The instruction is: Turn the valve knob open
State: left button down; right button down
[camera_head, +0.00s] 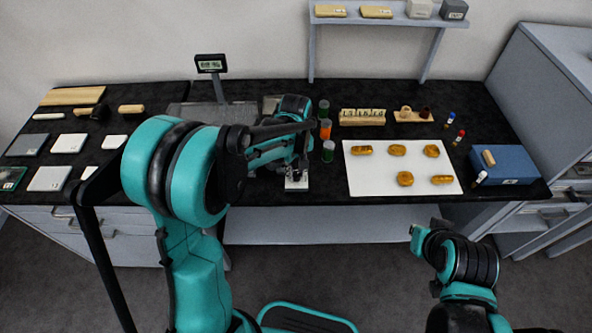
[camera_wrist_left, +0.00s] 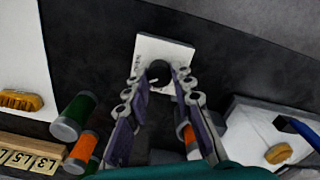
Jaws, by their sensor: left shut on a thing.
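The valve knob (camera_wrist_left: 158,72) is a small dark round knob on a white plate (camera_wrist_left: 150,50) with printed lettering, seen at the upper middle of the left wrist view. In the head view the plate (camera_head: 297,187) sits near the front edge of the black bench, and the knob is mostly hidden by my gripper. My left gripper (camera_wrist_left: 162,82) has its fingertips on either side of the knob and is shut on it; it also shows in the head view (camera_head: 296,174). My right arm is low at the right, away from the bench, its gripper (camera_head: 416,236) too small to read.
Green and orange vials (camera_head: 325,130) stand close to the right of my left gripper. A white board (camera_head: 373,182) with several golden pieces lies further right, with a blue box (camera_head: 510,165) beyond. A display on a post (camera_head: 211,65) stands behind left.

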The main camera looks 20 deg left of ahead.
aim_at(296, 173)
pick_arm(q)
jog(key=m, duration=0.7)
dwell(0.6)
jog(key=c, duration=1.3)
grip_release()
notch_tip(296, 173, up, 12)
